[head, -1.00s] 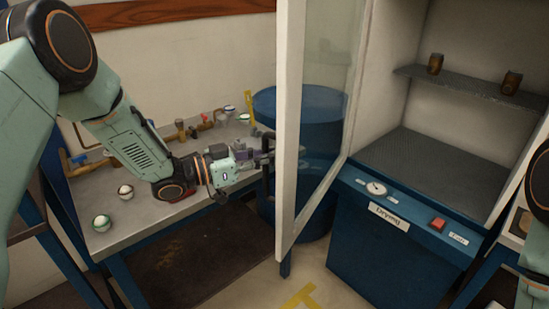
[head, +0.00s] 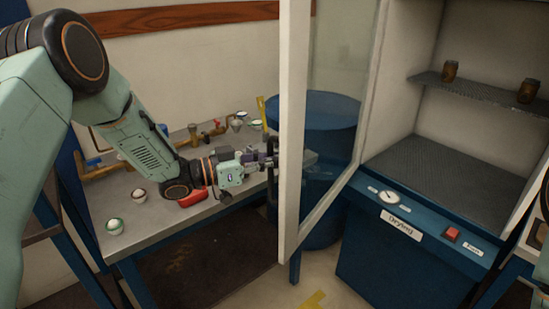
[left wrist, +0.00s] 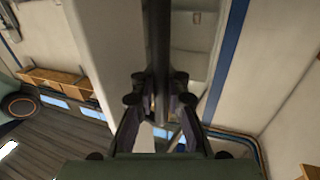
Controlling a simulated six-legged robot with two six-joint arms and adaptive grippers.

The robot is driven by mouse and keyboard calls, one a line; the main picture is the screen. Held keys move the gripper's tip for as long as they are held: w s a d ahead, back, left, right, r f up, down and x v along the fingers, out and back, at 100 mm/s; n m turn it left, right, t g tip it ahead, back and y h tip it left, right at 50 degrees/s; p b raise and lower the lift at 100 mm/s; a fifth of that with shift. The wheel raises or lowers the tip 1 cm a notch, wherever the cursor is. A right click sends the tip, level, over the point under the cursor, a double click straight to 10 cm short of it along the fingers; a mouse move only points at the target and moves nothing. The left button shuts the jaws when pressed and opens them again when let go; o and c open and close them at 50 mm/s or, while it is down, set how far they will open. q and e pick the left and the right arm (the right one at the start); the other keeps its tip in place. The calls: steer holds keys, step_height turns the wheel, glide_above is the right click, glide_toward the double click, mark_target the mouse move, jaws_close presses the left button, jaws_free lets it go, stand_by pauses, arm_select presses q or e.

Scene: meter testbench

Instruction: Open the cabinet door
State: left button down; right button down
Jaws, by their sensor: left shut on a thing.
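The cabinet door (head: 293,150), a white frame with a glass pane, stands swung wide open to the left of the drying cabinet (head: 480,140). The cabinet's inside is in full view in the head view. My left gripper (head: 270,161) is at the outer side of the door's free edge. In the left wrist view, the fingers of my left gripper (left wrist: 160,103) are closed around a dark upright handle bar (left wrist: 162,40), beside the white door frame (left wrist: 105,55). My right gripper is out of view.
A blue barrel (head: 322,110) stands behind the door glass. A grey bench (head: 160,225) with pipe fittings, balls and a red object (head: 193,197) lies under my left arm. Brown jars (head: 450,70) sit on the cabinet shelf. Floor before the cabinet looks clear.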

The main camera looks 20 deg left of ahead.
arm_select(q)
steer(key=c, duration=1.8)
jaws_free()
steer(key=shift+s+a+f, duration=0.15)
steer(key=shift+o, duration=0.9)
steer(key=shift+s+a, duration=0.1)
steer(key=shift+s, duration=0.05)
steer(key=shift+o, duration=1.4)
steer(key=shift+s+r, duration=0.15)
steer(key=shift+r, duration=0.15)
steer(key=v, duration=1.1)
steer(key=shift+a, duration=0.15)
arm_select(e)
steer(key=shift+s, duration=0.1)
arm_select(q)
steer(key=shift+f, duration=0.15)
steer(key=shift+s, duration=0.1)
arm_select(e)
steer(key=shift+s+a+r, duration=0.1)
